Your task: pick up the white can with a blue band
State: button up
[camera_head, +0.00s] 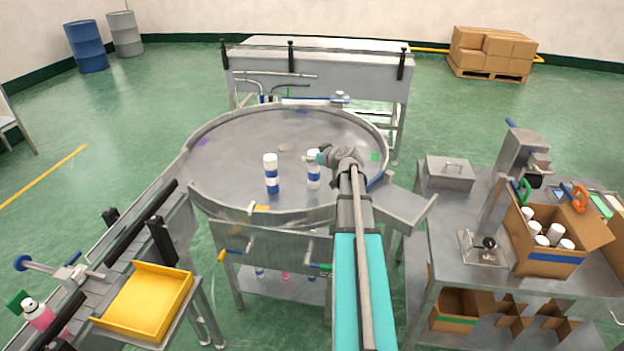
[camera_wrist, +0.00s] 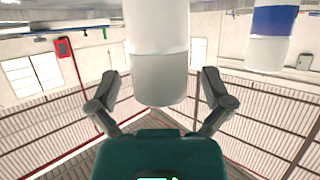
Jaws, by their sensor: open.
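Two white cans with blue bands stand upright on the round metal table (camera_head: 235,140), the left can (camera_head: 271,175) a little nearer than the right can (camera_head: 313,172). My gripper (camera_head: 324,156) is beside the right can's upper part, on its right side. In the wrist view, which appears upside down, one white can (camera_wrist: 158,50) with a greyer end stands large in front of and between the spread fingers of my gripper (camera_wrist: 161,82). Its band is out of frame. Another can with a blue band (camera_wrist: 273,22) is at upper right. My gripper is open; I see no clear finger contact.
A raised rim (camera_head: 300,212) surrounds the round table. A side table at right holds a carton of white cans (camera_head: 548,258) and a press (camera_head: 518,165). A yellow tray (camera_head: 145,302) is at front left. The table's left part is clear.

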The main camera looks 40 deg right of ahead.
grip_shut()
dwell(0.3)
jog(key=shift+r, duration=0.1)
notch_tip(320, 180, up, 3)
jog(key=p, duration=0.3)
jog(key=s+d+r+p, duration=0.2)
jog(key=s+r+p, duration=0.7)
jog(key=s, duration=0.4)
jog(key=shift+s+d+r+p, duration=0.2)
jog(key=shift+s+r+p, duration=0.2)
jog(key=shift+p, duration=0.1)
